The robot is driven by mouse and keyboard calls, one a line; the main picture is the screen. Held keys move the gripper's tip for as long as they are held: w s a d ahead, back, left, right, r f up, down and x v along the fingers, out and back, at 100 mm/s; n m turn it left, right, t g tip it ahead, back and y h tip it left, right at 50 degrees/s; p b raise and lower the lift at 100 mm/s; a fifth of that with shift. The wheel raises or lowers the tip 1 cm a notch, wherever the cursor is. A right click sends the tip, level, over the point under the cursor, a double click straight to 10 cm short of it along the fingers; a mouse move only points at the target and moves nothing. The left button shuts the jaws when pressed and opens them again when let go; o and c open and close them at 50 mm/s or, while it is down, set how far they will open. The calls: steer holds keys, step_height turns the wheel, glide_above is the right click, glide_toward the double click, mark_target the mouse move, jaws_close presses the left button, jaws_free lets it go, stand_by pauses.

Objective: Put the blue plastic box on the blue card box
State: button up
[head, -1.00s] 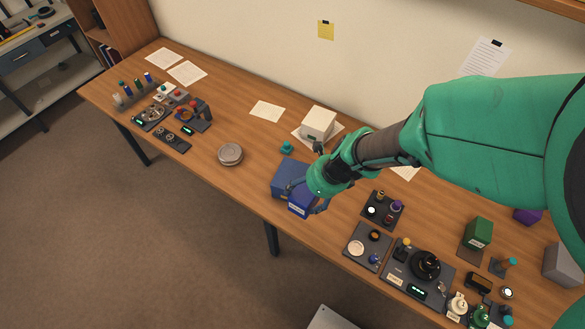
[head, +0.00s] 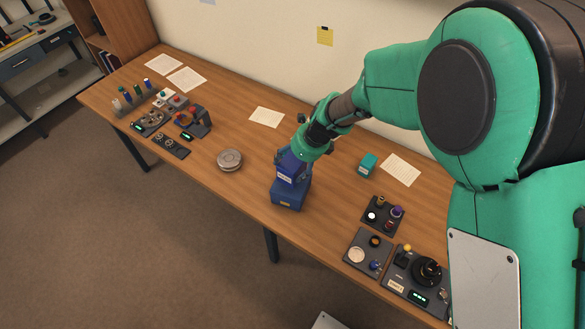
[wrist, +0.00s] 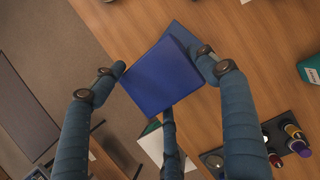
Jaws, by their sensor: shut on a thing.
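The blue plastic box (head: 291,170), with a white label on its front, is held in my gripper (head: 297,155). In the wrist view it is the bright blue block (wrist: 163,78) between my fingers (wrist: 165,85), which are shut on it. The blue card box (head: 289,194), larger and with a small yellowish label, stands on the table near its front edge. The plastic box overlaps the card box's upper back part in the head view; I cannot tell whether they touch. In the wrist view a darker blue corner (wrist: 188,37) shows behind the held box.
A round grey dish (head: 229,159) stands to the left on the table (head: 244,205). A teal box (head: 367,164) and a paper sheet (head: 401,170) lie to the right. Dark trays with small parts (head: 382,215) are at the front right. Bare wood surrounds the card box.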

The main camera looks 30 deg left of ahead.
steer(key=shift+w+a, duration=0.25)
steer(key=shift+f, duration=0.1)
steer(key=shift+f+b, duration=0.5)
steer(key=shift+f, duration=1.15)
steer(key=shift+f, duration=0.1)
steer(key=o, duration=1.4)
steer(key=p+v, duration=0.2)
steer(key=v, duration=1)
